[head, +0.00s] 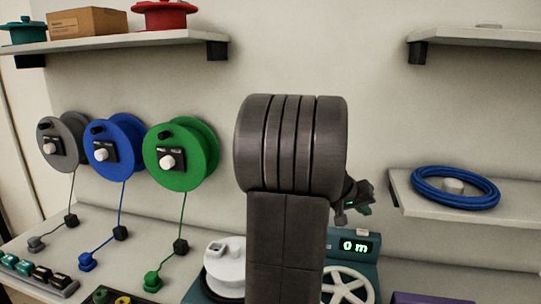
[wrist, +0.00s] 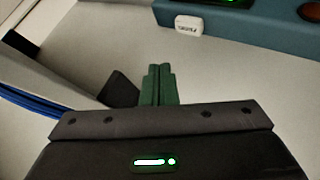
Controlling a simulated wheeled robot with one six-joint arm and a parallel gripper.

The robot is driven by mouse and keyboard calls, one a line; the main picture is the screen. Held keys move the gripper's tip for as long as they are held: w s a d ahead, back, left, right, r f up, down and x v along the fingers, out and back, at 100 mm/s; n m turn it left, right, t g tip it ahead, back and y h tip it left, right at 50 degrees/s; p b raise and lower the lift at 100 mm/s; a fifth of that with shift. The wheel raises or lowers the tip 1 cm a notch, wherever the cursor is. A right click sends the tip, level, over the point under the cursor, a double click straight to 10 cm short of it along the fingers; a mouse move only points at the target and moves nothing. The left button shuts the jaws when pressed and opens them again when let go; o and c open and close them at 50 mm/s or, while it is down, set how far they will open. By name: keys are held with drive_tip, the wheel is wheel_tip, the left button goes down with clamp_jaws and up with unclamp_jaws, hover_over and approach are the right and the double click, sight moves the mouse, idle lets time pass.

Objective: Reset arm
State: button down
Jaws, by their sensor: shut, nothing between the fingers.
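My gripper (wrist: 158,85) shows in the wrist view with its two green fingers together and nothing between them. In the head view the gripper (head: 352,205) is partly hidden behind my dark arm, right of the picture's middle and above the teal device. It touches nothing that I can see. My arm stands upright in the middle of the head view.
The teal device (head: 372,262) has a display reading "0 m" and a white wheel (head: 346,285). A blue cable coil (head: 455,188) lies on the right shelf (head: 415,205). Grey, blue and green reels (head: 205,158) hang at left. Upper shelves (head: 130,42) flank my arm.

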drive_tip(key=shift+f+b, duration=0.3)
drive_tip(key=shift+b, duration=0.1)
wheel_tip(320, 180, up, 3)
drive_tip(key=shift+f+p, duration=0.15)
drive_tip(key=shift+p, duration=0.85)
wheel_tip(320, 180, down, 3)
drive_tip(key=shift+s+r+b, duration=0.1)
drive_tip(key=shift+b, duration=0.95)
drive_tip(key=shift+r+p, duration=0.65)
drive_tip(key=shift+p, duration=1.25)
drive_tip(key=shift+r+p, duration=0.1)
drive_tip(key=shift+p, duration=0.3)
